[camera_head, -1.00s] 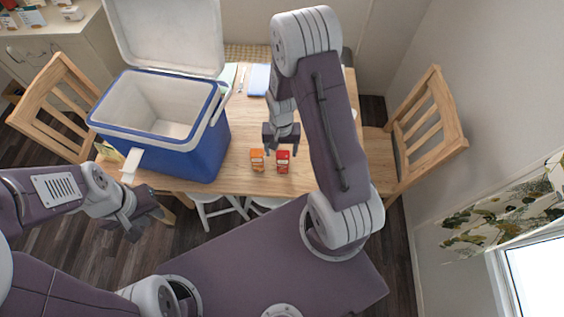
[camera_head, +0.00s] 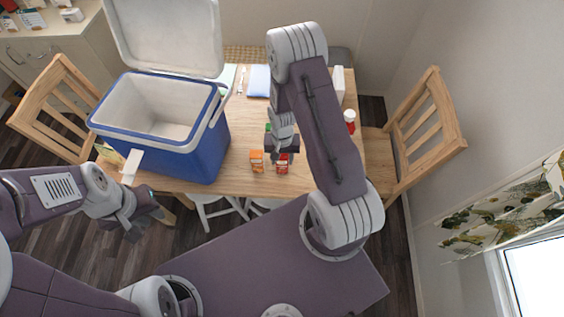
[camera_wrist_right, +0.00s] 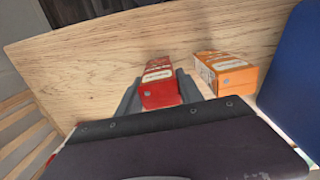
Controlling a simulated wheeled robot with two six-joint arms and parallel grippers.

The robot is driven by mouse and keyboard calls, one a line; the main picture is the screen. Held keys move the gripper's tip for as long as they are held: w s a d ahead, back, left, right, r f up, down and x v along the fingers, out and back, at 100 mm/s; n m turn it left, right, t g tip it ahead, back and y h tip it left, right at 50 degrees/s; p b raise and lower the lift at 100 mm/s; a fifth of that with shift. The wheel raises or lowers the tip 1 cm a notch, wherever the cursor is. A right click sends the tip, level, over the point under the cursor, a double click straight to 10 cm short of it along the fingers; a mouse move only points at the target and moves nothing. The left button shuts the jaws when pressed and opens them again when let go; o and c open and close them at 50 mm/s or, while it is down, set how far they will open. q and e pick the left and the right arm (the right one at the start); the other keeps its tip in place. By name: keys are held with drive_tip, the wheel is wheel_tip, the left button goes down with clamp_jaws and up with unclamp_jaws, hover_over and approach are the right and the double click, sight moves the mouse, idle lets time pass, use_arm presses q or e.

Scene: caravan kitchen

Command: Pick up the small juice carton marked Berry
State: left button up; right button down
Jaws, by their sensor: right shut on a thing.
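A small red juice carton (camera_head: 282,168) stands near the front edge of the table. It also shows in the right wrist view (camera_wrist_right: 159,88). Its print is too small to read. My right gripper (camera_head: 282,157) comes down from above and is shut on the red carton, with a finger on either side. A small orange carton (camera_head: 257,163) stands just left of the red one; in the right wrist view it is to the right (camera_wrist_right: 228,73), outside the fingers. My left gripper (camera_head: 140,222) hangs in front of the table at the left, away from the cartons; its jaw opening is unclear.
A blue cooler (camera_head: 185,145) with its white lid raised stands on the table's left. A red bottle with a white cap (camera_head: 350,122) and a white box (camera_head: 339,85) stand at the right. Wooden chairs flank the wooden table (camera_head: 235,181).

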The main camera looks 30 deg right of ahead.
wheel_tip(320, 180, up, 4)
drive_tip(key=shift+w+r, duration=0.1)
drive_tip(key=shift+w, duration=0.05)
drive_tip(key=s+d+r, duration=0.6)
drive_tip(key=s, duration=0.4)
drive_tip(key=shift+s+r+b, duration=0.15)
drive_tip(key=shift+r+b, duration=0.25)
